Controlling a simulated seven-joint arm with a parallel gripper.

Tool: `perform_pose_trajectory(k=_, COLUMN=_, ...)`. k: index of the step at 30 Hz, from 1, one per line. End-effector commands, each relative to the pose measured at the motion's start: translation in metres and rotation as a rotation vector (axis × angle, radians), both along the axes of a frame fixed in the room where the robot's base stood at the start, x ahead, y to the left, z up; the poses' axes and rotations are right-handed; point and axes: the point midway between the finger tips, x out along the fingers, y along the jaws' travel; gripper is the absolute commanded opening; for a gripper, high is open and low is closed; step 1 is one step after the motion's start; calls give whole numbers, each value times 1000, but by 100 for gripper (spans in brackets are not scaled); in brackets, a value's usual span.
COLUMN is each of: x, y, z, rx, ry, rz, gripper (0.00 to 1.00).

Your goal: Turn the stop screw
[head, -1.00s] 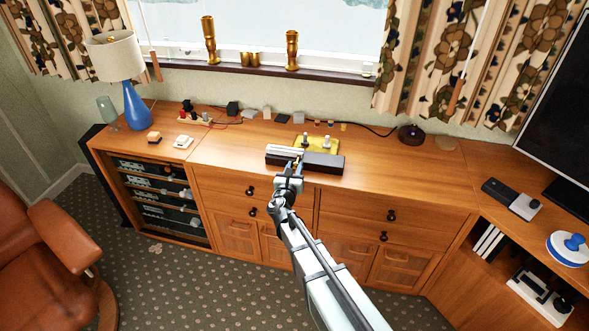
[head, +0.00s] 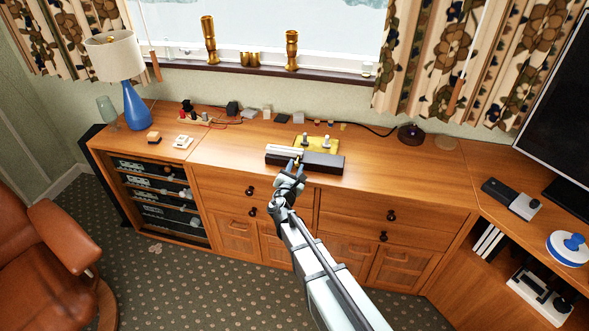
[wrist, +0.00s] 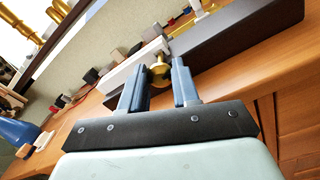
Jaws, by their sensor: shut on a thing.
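The stop screw, a brass round-headed knob (wrist: 160,72), shows in the wrist view at the near side of a fixture. The fixture has a long dark block (head: 325,162), a white bar (head: 285,149) and a yellow plate (head: 318,143) behind with two small upright posts. My gripper (wrist: 160,82) has its two blue fingers on either side of the brass head, shut on it. In the head view my gripper (head: 296,166) is at the front edge of the dark block and hides the screw.
The fixture stands on a wooden sideboard (head: 400,175). Small blocks, red wires (head: 228,122) and a blue lamp (head: 134,105) are to the left and behind. A dark round object (head: 411,134) stands at right. The sideboard top right of the fixture is mostly clear.

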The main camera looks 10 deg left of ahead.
Motion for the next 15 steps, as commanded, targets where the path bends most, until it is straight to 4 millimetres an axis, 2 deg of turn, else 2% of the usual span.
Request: perform_pose_trajectory(k=15, x=-1, y=-2, z=0, rx=489, ry=4, rz=0, gripper=0)
